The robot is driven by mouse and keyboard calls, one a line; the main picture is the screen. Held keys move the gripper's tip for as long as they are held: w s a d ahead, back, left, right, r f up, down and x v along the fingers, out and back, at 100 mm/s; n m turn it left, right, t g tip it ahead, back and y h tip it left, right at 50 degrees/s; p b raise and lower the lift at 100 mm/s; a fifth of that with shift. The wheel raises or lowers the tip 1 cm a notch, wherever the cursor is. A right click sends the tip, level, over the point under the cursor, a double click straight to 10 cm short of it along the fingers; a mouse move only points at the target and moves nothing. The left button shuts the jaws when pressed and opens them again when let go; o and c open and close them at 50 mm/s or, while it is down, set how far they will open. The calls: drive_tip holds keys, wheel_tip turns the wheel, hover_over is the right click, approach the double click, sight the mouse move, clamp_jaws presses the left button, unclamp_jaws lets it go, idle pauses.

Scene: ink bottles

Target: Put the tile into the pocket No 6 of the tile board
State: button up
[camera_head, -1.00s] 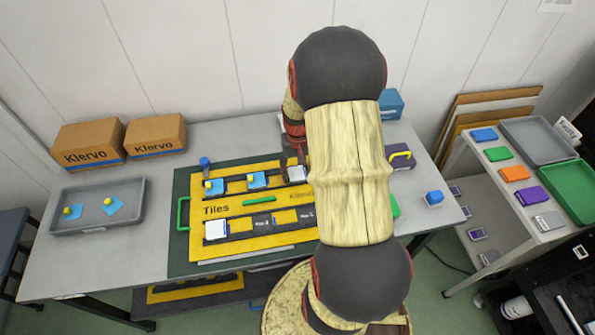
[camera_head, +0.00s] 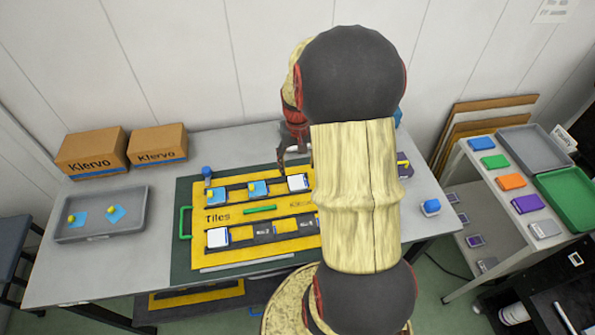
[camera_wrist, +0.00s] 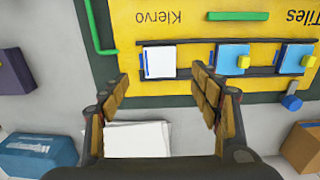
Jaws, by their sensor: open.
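The yellow tile board (camera_head: 225,198) lies on a dark green mat on the table. Its back row holds two blue tiles with yellow knobs, (camera_head: 223,193) and (camera_head: 258,189), and a white-topped tile (camera_head: 298,182) at the right. The wrist view shows this white-topped tile (camera_wrist: 160,62) lying in its pocket, with a blue edge. Another white-topped tile (camera_head: 218,238) sits at the front row's left end. My gripper (camera_wrist: 160,76) is open and empty, behind the back row's white-topped tile and apart from it. Pocket numbers are too small to read; my arm hides the board's right end.
A grey tray (camera_head: 70,233) at the left holds two blue tiles with yellow knobs. Two cardboard boxes (camera_head: 90,152) stand behind it. A blue-topped item (camera_head: 430,207) stands at the table's right. White sheets (camera_wrist: 138,138) and a blue box (camera_wrist: 38,155) lie near my gripper.

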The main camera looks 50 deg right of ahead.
drive_tip(key=shift+a+r, duration=0.1)
drive_tip(key=shift+r, duration=1.6)
drive_tip(key=w+a+r+n+t+h, duration=0.1)
drive_tip(key=w+a+r+n+t, duration=0.2)
drive_tip(key=a+r, duration=1.25)
drive_tip(key=s+a+r+n+t, duration=0.1)
drive_tip(key=s+a+r+n, duration=0.1)
drive_tip(key=s+a, duration=0.3)
drive_tip(key=s+a+r+n+t+y, duration=0.1)
drive_tip(key=s+a, duration=0.4)
drive_tip(key=a, duration=0.5)
drive_tip(key=shift+s+a+r+n+t, duration=0.15)
drive_tip(key=shift+r+n+t, duration=0.15)
drive_tip(key=shift+r+n, duration=0.6)
drive_tip(key=shift+f, duration=0.15)
